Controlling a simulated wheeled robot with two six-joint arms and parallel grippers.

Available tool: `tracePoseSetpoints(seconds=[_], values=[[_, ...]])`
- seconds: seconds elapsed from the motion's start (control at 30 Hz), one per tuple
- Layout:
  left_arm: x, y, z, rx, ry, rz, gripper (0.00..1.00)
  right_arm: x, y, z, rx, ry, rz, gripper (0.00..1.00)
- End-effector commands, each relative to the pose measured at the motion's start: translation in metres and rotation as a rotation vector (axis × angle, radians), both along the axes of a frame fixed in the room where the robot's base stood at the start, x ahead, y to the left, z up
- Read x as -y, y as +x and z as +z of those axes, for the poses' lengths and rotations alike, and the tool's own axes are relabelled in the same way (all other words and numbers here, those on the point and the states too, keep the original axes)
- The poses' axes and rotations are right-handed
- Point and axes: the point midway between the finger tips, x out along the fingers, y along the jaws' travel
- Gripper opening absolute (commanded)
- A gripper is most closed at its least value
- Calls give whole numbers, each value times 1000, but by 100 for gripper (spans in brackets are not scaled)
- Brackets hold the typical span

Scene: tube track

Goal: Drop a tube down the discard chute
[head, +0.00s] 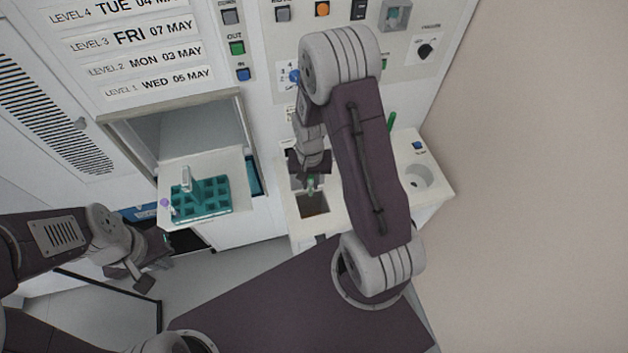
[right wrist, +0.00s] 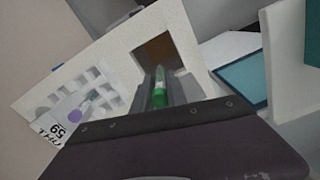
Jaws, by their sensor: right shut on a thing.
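My right gripper (head: 311,180) is shut on a green-capped tube (right wrist: 160,90). It holds the tube over the square opening of the chute (head: 312,203) in the white counter. In the right wrist view the tube is between the two fingers (right wrist: 160,95), and the dark chute opening (right wrist: 158,48) lies just beyond its tip. Whether the tip is inside the opening is hard to tell. My left gripper (head: 148,270) is at the lower left, below the white shelf, and its fingers are too unclear to read.
A teal rack (head: 205,198) stands on a white shelf (head: 232,165), with a pale upright piece and a small purple-topped item (head: 165,203) beside it. The counter also has a round recess (head: 418,176) at right and a green item (head: 391,121). A button panel rises behind.

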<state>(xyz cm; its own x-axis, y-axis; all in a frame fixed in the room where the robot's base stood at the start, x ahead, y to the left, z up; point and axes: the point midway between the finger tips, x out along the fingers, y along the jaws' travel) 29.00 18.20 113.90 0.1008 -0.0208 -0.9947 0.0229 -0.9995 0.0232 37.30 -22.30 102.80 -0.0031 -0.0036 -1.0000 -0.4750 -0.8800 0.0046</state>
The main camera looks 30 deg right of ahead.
Motion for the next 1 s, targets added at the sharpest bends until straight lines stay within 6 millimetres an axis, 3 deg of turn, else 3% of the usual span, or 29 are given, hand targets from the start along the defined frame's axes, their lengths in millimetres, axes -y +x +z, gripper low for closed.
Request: tracePoseSetpoints(seconds=[0.6,0.93,0.97,1.0], values=[[0,-1,-69,-1,0,0,0,0,0,-76,0,0,-2,0],[0,0,-70,0,0,0,0,0,0,-78,0,0,-2,0],[0,0,-70,0,0,0,0,0,0,-77,0,0,-2,23],[0,0,-70,0,0,0,0,0,0,-77,0,0,-2,34]])
